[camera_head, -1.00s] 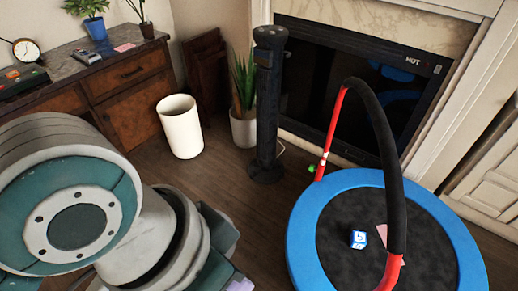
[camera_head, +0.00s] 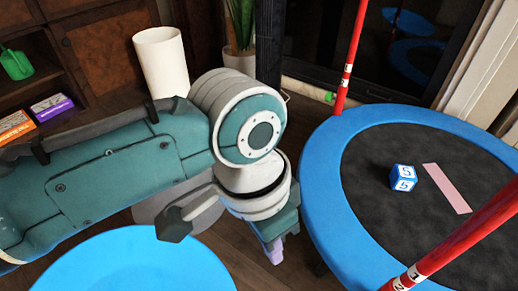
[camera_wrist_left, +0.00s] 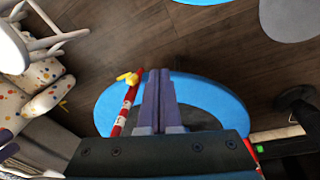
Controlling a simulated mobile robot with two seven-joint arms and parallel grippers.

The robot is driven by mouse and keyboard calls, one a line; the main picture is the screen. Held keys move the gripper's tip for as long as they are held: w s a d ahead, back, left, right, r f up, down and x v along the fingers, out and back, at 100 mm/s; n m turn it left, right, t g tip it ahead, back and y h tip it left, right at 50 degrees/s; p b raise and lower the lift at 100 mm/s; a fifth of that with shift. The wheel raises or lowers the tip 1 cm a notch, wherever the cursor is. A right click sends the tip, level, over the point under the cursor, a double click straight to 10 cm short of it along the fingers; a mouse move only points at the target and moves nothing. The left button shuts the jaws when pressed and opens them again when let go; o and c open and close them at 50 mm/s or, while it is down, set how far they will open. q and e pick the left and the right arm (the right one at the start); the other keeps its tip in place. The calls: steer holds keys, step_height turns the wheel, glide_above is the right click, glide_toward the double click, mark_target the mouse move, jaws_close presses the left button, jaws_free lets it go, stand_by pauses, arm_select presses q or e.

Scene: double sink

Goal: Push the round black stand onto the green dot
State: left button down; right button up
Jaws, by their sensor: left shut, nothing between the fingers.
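A tall black column (camera_head: 268,40), likely the round black stand, rises at the top centre of the head view; its base is hidden behind my left arm. A dark rounded shape at the right of the left wrist view (camera_wrist_left: 293,105) may be its base. A small green spot (camera_head: 330,97) shows by the trampoline's far rim, at the end of a pale roll; I cannot tell whether it is the green dot. My left gripper (camera_head: 275,252) points down beside the trampoline. In the left wrist view its fingers (camera_wrist_left: 158,85) are shut and empty. My right gripper is not in view.
A blue-rimmed trampoline (camera_head: 325,205) with red poles fills the right; a dice cube (camera_head: 403,178) and a pink strip (camera_head: 446,188) lie on it. A white bin (camera_head: 160,60) stands behind.

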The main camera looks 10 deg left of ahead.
arm_select(q)
steer(key=w+a+f+y+b, duration=0.1)
steer(key=w+a+f+b, duration=0.15)
steer(key=f+b, duration=1.35)
steer(key=w+a+f+y+b, duration=0.1)
steer(key=w+a+f+b, duration=0.15)
steer(key=f+b, duration=1.35)
steer(key=s+a+p, duration=0.1)
steer(key=s+a+f+p, duration=0.1)
steer(key=shift+s+a, duration=0.25)
steer(key=shift+s, duration=0.05)
